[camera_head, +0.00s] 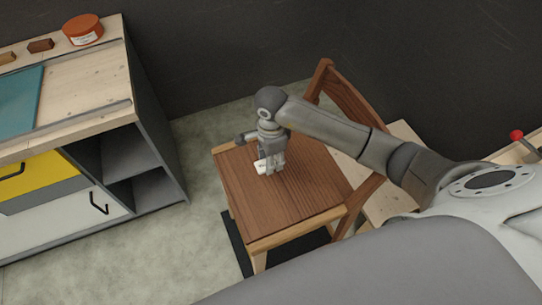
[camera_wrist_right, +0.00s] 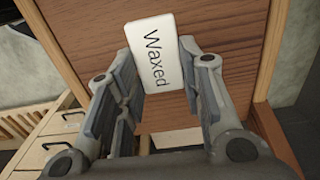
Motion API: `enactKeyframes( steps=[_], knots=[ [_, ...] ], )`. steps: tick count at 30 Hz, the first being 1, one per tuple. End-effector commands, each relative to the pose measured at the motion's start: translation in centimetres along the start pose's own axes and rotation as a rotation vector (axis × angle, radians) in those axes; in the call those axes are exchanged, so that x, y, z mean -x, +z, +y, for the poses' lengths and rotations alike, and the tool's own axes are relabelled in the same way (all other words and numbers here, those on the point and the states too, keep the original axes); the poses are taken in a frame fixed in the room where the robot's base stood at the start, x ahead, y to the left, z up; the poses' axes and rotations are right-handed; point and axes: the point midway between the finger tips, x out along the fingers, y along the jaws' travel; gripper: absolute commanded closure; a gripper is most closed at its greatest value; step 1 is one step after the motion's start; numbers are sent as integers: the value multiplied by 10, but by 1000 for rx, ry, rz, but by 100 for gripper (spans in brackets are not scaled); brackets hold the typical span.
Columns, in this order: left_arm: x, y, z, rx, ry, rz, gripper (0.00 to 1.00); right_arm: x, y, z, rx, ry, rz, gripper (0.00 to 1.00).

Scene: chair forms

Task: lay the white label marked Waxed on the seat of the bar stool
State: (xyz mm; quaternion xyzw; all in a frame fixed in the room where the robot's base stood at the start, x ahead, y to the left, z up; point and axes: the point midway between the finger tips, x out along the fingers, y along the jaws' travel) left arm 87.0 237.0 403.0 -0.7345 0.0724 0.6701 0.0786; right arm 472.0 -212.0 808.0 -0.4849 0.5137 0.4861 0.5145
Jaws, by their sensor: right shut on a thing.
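The white label (camera_wrist_right: 153,52) carries the black word Waxed and sits between the fingertips of my right gripper (camera_wrist_right: 160,85), which is shut on it. In the head view my right gripper (camera_head: 270,165) points down over the brown wooden seat (camera_head: 285,200) of a chair with a backrest (camera_head: 347,100). A small white part of the label (camera_head: 261,166) shows beside the fingers, over the seat. I cannot tell whether the label touches the wood. No seat without a backrest shows clearly. My left gripper is out of view.
A workbench (camera_head: 85,120) with open shelves and yellow and white fronts stands at the left. An orange-red tin (camera_head: 83,29) and a teal sheet (camera_head: 18,100) lie on it. A light wooden surface (camera_head: 395,200) is behind the chair. Much of the seat is bare.

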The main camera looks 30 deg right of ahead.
Motion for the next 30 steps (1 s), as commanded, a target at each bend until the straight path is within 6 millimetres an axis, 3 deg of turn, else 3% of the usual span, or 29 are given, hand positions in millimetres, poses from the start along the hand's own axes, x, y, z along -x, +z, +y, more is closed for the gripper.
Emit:
enactKeyframes(
  steps=[30],
  knots=[
    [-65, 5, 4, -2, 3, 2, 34, -84, -1, 0, 1, 1, 1, 77]
  ],
)
